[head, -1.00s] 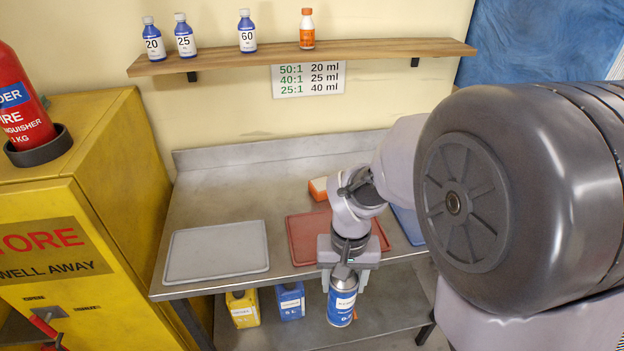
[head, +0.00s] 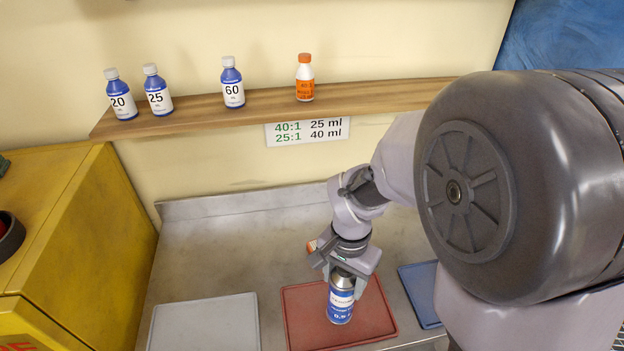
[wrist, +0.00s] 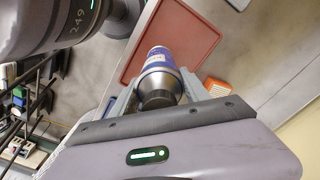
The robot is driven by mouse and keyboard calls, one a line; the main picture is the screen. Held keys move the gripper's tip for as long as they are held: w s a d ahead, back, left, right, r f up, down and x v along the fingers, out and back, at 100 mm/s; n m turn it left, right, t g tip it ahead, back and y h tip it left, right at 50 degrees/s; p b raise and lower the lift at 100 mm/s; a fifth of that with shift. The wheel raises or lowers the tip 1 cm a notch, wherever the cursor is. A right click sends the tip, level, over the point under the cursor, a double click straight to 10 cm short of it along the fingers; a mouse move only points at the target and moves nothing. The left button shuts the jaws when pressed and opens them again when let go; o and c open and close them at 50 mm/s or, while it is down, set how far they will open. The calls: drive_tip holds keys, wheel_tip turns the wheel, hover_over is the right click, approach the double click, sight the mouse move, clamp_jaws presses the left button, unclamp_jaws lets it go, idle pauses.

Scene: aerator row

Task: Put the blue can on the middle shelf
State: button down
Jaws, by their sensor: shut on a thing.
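The blue can (head: 341,306) is blue and white with a grey metal top, and it is upright or nearly so. My gripper (head: 343,279) is shut on its upper part; in the wrist view the fingers (wrist: 158,88) sit on either side of the can (wrist: 160,59). The can shows against the red tray (head: 298,306) on the steel bench; I cannot tell whether its base touches the tray. A wooden wall shelf (head: 190,111) is above the bench. The shelf under the bench is out of the head view.
A grey tray (head: 205,325) lies left, a blue tray (head: 421,290) right. An orange-white box (wrist: 218,87) is near the red tray. A yellow cabinet (head: 85,240) stands left.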

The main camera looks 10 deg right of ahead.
drive_tip(key=w+f, duration=0.1)
drive_tip(key=f, duration=0.1)
drive_tip(key=w+f+b, duration=0.1)
drive_tip(key=shift+w+d+f, duration=0.1)
drive_tip(key=shift+w+f, duration=0.05)
drive_tip(key=shift+f, duration=0.2)
drive_tip(key=shift+f+b, duration=0.15)
drive_tip(key=shift+b, duration=0.25)
drive_tip(key=c, duration=0.5)
unclamp_jaws()
